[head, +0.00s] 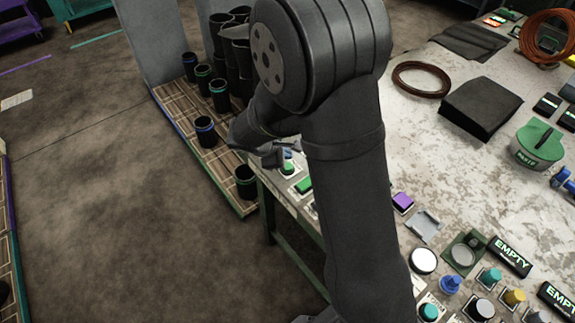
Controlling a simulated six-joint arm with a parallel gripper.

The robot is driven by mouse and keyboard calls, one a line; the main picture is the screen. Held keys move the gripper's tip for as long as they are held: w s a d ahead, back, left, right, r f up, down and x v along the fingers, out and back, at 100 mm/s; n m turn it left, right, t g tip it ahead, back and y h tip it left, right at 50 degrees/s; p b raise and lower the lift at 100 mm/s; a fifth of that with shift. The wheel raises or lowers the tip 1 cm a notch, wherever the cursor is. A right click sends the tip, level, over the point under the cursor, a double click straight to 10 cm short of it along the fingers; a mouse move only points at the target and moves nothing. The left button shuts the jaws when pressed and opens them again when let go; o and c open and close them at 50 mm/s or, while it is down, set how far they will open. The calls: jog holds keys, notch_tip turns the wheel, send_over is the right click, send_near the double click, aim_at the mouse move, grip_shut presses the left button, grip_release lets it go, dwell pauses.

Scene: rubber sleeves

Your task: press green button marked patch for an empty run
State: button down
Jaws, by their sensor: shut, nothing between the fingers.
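My gripper (276,158) is at the left edge of the table, partly hidden behind my arm. It is shut with nothing in it and is close above a small button unit (287,168). A green rectangular button (304,185) on a pale base sits just to the right of and nearer than the gripper. A teal-green round button (428,312) stands at the front edge, and another (490,275) stands farther right. I cannot read a patch mark on any of them. My arm hides part of the table edge.
Black signs reading EMPTY (509,257) lie at the front right. A green-lidded container (538,145), a black box (480,107) and a cable coil (421,79) are on the table. Black sleeves with coloured bands (206,133) stand on a wooden pallet (190,128) left of the table.

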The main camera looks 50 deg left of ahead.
jog(key=shift+f, duration=0.85)
jog(key=shift+f, duration=0.1)
dwell(1.4)
jog(key=shift+f, duration=0.3)
jog(key=shift+f, duration=0.45)
dwell(0.5)
jog(key=shift+r, duration=0.85)
jog(key=shift+r, duration=0.1)
jog(key=shift+r, duration=2.45)
